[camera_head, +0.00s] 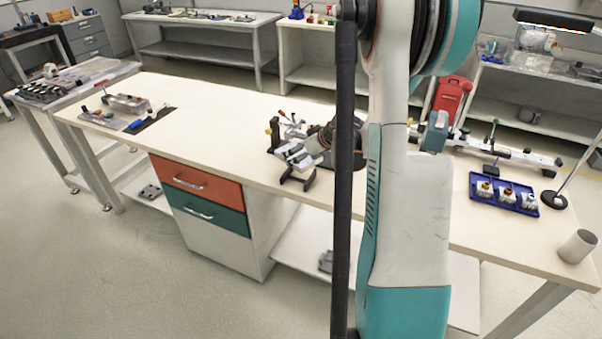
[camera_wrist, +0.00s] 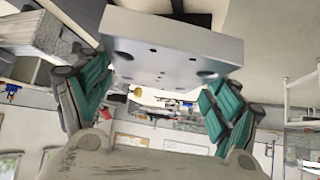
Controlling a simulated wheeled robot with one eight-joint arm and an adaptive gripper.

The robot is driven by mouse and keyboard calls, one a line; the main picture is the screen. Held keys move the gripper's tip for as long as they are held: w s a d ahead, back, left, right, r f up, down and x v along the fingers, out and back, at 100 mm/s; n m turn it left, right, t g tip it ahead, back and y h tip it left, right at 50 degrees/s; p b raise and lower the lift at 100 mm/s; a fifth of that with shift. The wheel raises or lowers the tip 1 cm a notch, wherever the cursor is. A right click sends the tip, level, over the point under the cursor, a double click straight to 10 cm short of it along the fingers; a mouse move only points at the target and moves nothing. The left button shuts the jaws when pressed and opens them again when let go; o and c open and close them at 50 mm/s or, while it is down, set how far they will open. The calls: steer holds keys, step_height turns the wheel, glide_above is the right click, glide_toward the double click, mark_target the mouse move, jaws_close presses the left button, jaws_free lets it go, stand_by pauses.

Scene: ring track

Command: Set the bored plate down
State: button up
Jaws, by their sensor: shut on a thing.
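In the wrist view, the bored plate (camera_wrist: 172,42) is a light grey block with several dark round holes in the face toward me. It lies between the teal-padded fingers of my gripper (camera_wrist: 157,82), which is shut on it. The plate fills the top middle of that view, and its far side is hidden. In the head view, my arm crosses the picture right of the middle. I cannot make out the gripper or the plate clearly there. The long pale workbench (camera_head: 230,122) runs beneath and behind the arm.
A clamp-like fixture (camera_head: 297,156) stands mid-bench, left of my arm. A blue tray (camera_head: 483,197) with small parts, a lamp base (camera_head: 553,200) and a grey cup (camera_head: 577,246) are at the right. A dark mat (camera_head: 152,119) with tools lies left. The bench between mat and fixture is clear.

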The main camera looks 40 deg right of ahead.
mark_target(312, 162)
step_height(312, 162, down, 6)
steer(key=shift+f+b, duration=0.25)
steer(key=shift+b, duration=0.8)
steer(key=shift+r, duration=0.1)
steer(key=o, duration=1.6)
steer(key=p+v, duration=0.4)
steer(key=v, duration=0.8)
steer(key=shift+a, duration=0.1)
